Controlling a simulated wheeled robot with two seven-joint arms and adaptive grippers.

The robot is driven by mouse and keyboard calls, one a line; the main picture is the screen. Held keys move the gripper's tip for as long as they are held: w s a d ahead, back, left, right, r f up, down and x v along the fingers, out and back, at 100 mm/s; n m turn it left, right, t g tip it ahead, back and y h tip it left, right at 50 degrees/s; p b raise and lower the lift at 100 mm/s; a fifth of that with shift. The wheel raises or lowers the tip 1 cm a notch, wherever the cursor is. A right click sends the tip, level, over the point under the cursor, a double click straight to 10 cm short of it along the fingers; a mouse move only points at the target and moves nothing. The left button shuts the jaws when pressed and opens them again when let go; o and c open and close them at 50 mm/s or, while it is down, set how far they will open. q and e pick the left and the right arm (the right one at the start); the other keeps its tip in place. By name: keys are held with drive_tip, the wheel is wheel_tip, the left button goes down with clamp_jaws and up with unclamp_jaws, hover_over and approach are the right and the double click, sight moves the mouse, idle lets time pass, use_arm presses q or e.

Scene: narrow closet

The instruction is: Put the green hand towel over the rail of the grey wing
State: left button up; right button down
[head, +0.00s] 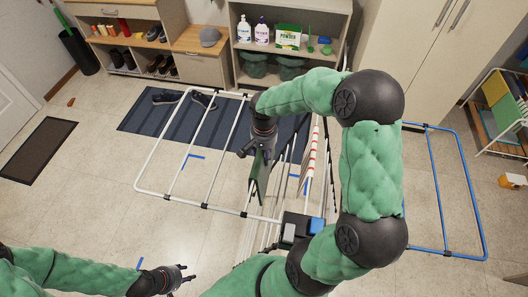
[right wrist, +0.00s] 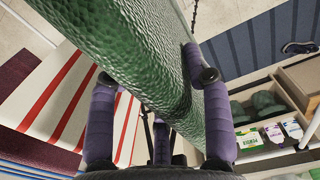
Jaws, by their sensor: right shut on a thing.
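The green hand towel (head: 259,180) hangs from my right gripper (head: 257,150), whose fingers are shut on it. In the right wrist view the towel (right wrist: 130,60) runs between the two purple fingers (right wrist: 155,95). The pale grey wing (head: 159,140) spreads out flat to the left of the drying rack, with several thin rails. The towel hangs near this wing's inner side, beside the rack's middle; whether it touches a rail I cannot tell. My left gripper (head: 183,276) is low at the front left, empty, with its fingers apart.
The blue wing (head: 470,195) extends right of the rack. A red-and-white striped cloth (head: 312,160) hangs in the rack's middle, close to the towel. A dark blue rug (head: 150,122) with shoes lies behind the grey wing. Shelves (head: 290,15) stand at the back.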

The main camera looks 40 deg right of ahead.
idle(0.4)
drive_tip(key=shift+c, duration=2.3)
unclamp_jaws()
drive_tip(key=shift+f, duration=0.1)
wheel_tip(320, 180, up, 12)
